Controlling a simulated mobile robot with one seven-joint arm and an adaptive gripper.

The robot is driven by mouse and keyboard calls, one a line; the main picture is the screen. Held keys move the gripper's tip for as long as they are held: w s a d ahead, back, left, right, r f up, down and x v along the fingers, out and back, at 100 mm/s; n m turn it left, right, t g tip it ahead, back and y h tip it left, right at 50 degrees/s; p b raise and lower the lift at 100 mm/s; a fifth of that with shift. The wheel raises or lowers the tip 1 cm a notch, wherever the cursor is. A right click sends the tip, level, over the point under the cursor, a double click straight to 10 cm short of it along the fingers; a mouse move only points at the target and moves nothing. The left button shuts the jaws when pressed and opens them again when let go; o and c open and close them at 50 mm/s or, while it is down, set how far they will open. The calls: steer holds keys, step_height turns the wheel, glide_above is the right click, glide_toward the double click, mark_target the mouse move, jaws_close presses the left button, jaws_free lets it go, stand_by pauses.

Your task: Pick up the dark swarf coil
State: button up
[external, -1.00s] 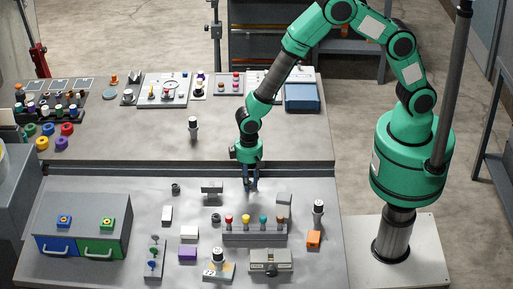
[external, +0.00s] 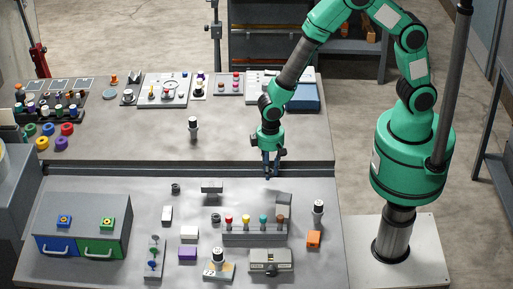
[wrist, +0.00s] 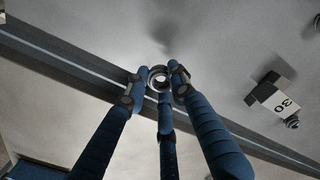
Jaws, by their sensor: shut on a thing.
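My gripper (external: 268,174) is in the air above the seam between the front and rear worktops. Its blue fingers are closed on a small dark ring-shaped coil (wrist: 159,78), which shows between the fingertips in the wrist view. The coil is too small to make out clearly in the external view. Two similar small dark rings stand on the front worktop: one at left (external: 175,188) and one (external: 215,218) beside the rack; I cannot tell whether they are also swarf coils.
A rack with several coloured knobs (external: 255,232) stands on the front worktop, with blocks around it. A drawer unit (external: 85,225) is at front left.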

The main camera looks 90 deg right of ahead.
mark_target(249, 145)
steer(key=s, duration=0.2)
steer(key=s+d, duration=0.1)
steer(key=s, duration=0.5)
steer(key=shift+d+r, duration=0.35)
stand_by(0.4)
